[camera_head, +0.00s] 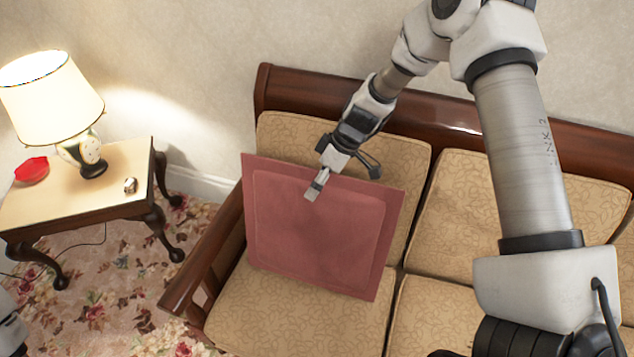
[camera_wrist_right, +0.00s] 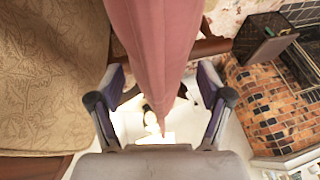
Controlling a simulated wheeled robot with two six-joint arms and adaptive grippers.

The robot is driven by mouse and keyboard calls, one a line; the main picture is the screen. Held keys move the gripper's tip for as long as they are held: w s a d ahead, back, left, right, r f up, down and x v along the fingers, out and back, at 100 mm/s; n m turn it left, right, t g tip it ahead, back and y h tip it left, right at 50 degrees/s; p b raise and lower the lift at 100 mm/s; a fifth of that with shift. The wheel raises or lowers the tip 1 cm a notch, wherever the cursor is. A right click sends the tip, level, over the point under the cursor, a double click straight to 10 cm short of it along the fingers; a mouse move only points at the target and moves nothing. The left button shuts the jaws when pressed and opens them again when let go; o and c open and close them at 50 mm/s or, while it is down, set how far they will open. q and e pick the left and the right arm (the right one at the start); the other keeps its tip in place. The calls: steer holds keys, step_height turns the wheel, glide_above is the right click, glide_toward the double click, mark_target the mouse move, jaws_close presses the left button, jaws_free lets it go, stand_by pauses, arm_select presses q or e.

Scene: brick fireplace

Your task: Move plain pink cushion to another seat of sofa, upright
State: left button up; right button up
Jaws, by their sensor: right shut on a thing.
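The plain pink cushion (camera_head: 315,235) stands upright at the left seat of the sofa (camera_head: 425,205), in front of the left back cushion. Its lower edge is over or on the left seat; I cannot tell if it bears weight there. My right gripper (camera_head: 318,186) is shut on the middle of its top edge. In the right wrist view the cushion (camera_wrist_right: 160,40) runs edge-on between the two fingers. The other visible seat (camera_head: 432,315), right of the cushion, is empty but partly hidden by my right arm. My left gripper is not in view.
The sofa has a wooden left armrest (camera_head: 205,255) close beside the cushion and a wooden back rail (camera_head: 310,90). A side table (camera_head: 125,165) with a lamp (camera_head: 50,100) and a red object (camera_head: 31,169) stands left. The brick fireplace (camera_wrist_right: 265,100) shows in the wrist view.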

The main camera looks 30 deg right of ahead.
steer(key=shift+w+d+f, duration=0.2)
steer(key=shift+w+d, duration=0.75)
steer(key=shift+d, duration=0.1)
steer(key=shift+w+d+f, duration=0.15)
steer(key=shift+w+d, duration=0.6)
steer(key=shift+d, duration=0.1)
steer(key=o, duration=1.7)
steer(key=shift+o, duration=0.2)
step_height(320, 180, up, 10)
steer(key=p, duration=0.6)
steer(key=shift+f, duration=0.1)
